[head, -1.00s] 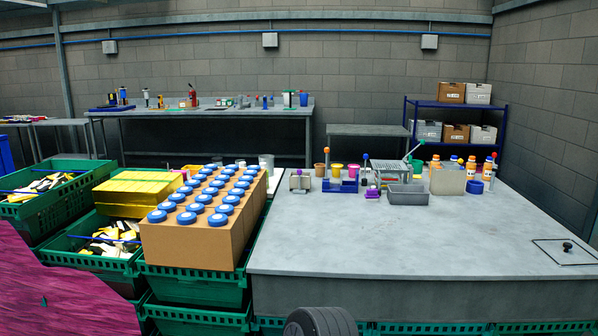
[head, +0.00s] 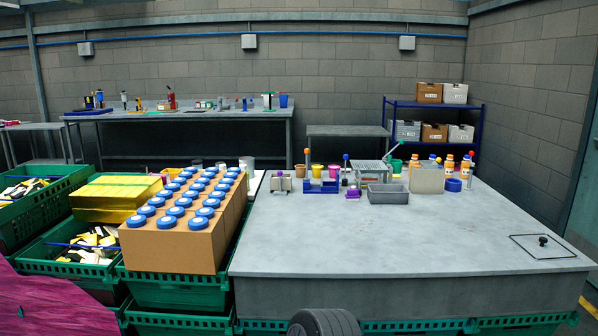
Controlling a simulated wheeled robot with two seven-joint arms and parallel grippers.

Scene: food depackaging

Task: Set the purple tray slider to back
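A small purple piece (head: 353,193) sits on the grey table near its back part, left of a grey open bin (head: 388,195). It is too small to tell whether it is the tray slider, or how far it is set. Neither of my grippers is in view.
The front and right of the grey table (head: 400,240) are clear, apart from a thin frame with a black knob (head: 543,241). Blue-capped boxes (head: 176,246) stand on green crates at the left. A blue fixture (head: 321,186) and orange bottles (head: 465,168) line the table's back.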

